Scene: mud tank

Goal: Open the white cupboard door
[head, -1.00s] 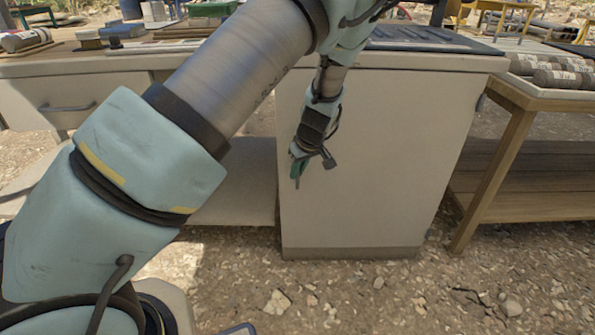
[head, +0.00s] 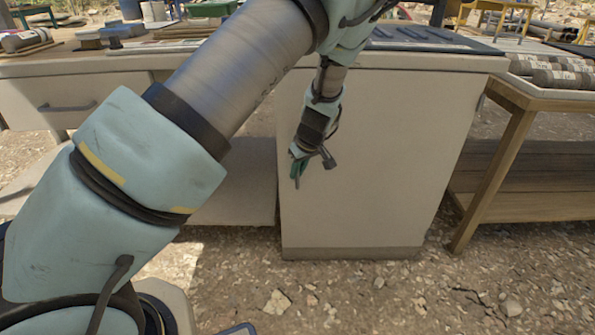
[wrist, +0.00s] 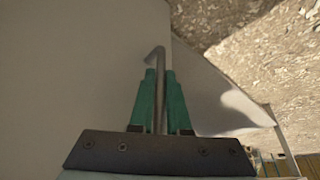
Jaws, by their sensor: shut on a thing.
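The white cupboard door (head: 390,165) is the tall flat panel in the middle of the head view. It looks flush with its cupboard, and I see no clear gap. My gripper (head: 298,168) is at the door's left edge, a little above mid-height, pointing down. In the wrist view, the two green fingers of my gripper (wrist: 160,85) are closed around a thin grey metal handle (wrist: 158,58). The handle's hooked end sticks out past the fingertips. The door also fills the left of the wrist view (wrist: 70,70). Most of the handle is hidden in the head view.
A drawer (head: 62,100) with a dark handle and an open low shelf (head: 235,195) are left of the cupboard. A wooden table (head: 497,175) bearing grey cylinders (head: 555,75) stands close on the right. The stony ground (head: 380,295) in front is clear.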

